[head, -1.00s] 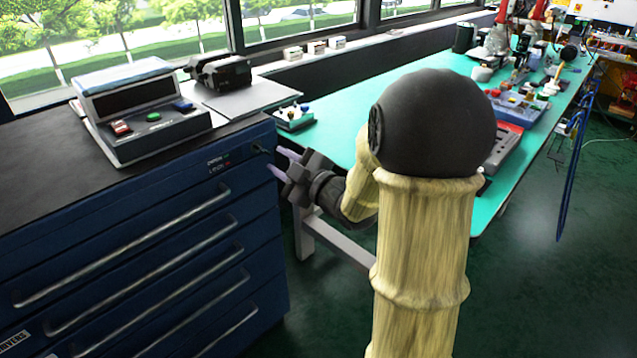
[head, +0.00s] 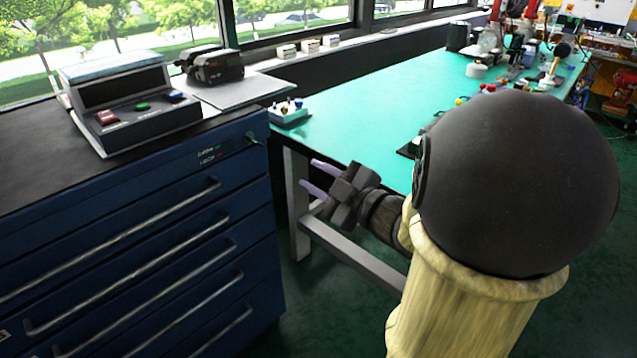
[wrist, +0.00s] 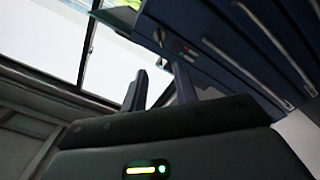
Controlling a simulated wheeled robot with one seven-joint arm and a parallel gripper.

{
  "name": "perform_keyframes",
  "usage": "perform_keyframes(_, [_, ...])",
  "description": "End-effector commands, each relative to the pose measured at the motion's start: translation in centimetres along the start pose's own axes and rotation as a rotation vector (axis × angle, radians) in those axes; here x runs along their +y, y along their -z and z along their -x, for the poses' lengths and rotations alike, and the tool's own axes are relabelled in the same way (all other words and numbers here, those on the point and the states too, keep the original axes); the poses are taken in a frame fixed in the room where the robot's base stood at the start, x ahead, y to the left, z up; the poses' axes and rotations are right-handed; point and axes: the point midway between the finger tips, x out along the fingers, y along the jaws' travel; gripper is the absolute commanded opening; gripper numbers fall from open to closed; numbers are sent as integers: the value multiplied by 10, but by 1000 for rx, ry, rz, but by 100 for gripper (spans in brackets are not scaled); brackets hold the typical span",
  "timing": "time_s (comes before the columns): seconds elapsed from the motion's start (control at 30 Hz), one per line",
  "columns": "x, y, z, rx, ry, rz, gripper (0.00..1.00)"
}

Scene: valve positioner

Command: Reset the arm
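My gripper (head: 316,176) is in front of the near end of the green bench, to the right of the blue drawer cabinet (head: 150,235). Its two pale fingers stand apart with nothing between them, pointing left towards the cabinet. The wrist view also shows my gripper (wrist: 158,80) with its fingers apart and empty. The cabinet's drawer fronts and handles show in the upper right of the wrist view (wrist: 235,45). My arm's elbow and forearm fill the right of the head view and hide part of the bench.
A control box (head: 130,103) with red, green and blue buttons stands on the cabinet top. A black device (head: 213,66) stands behind it. The green bench (head: 365,100) carries a small box with knobs (head: 288,112) at its near left corner. Floor between cabinet and bench leg (head: 297,200) is open.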

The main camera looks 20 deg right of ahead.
Motion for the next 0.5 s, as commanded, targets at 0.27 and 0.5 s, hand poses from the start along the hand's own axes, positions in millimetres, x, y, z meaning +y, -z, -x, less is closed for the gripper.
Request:
perform_keyframes(0.27, [0,0,0,-1,0,0,29])
perform_keyframes(0.5, [-1,-4,-3,-29,-1,-12,29])
